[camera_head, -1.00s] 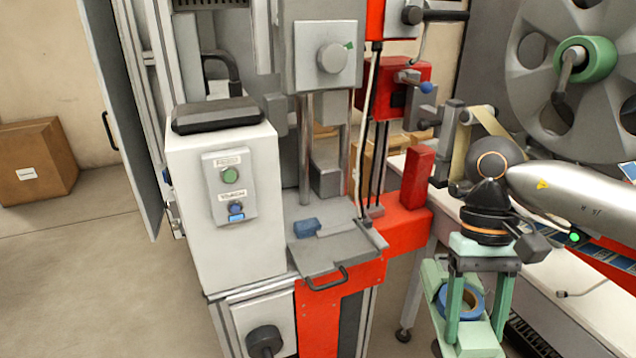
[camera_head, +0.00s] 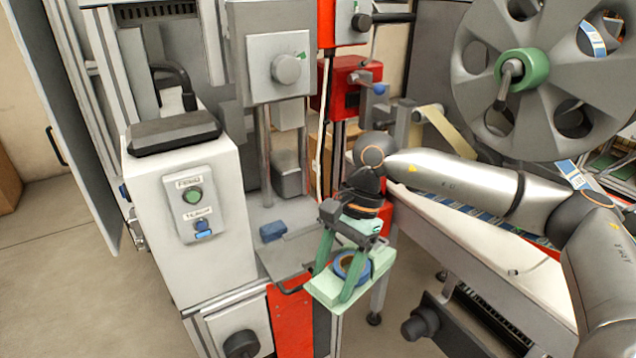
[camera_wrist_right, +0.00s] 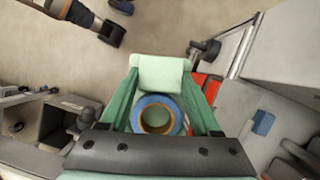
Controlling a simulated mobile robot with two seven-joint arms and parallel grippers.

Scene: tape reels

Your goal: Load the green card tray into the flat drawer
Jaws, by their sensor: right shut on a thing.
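The green card tray (camera_head: 322,293) is pale green, with a blue tape roll with a tan core (camera_head: 352,266) on it. My right gripper (camera_head: 336,280) points down, its green fingers shut on the tray and flanking the roll. In the right wrist view the tray (camera_wrist_right: 160,75) shows between the fingers. The flat drawer (camera_head: 290,258) is a grey, flat shelf at the machine's front, apparently pulled out, with a dark handle. The held tray appears in front of its right front corner and partly hides the handle. My left gripper is not in view.
A blue block (camera_head: 273,231) lies at the back of the drawer area. A white control box (camera_head: 190,225) with buttons stands left of it. Metal posts and a grey press head (camera_head: 280,68) stand behind. A white bench (camera_head: 470,225) and large grey reel (camera_head: 545,90) are on the right.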

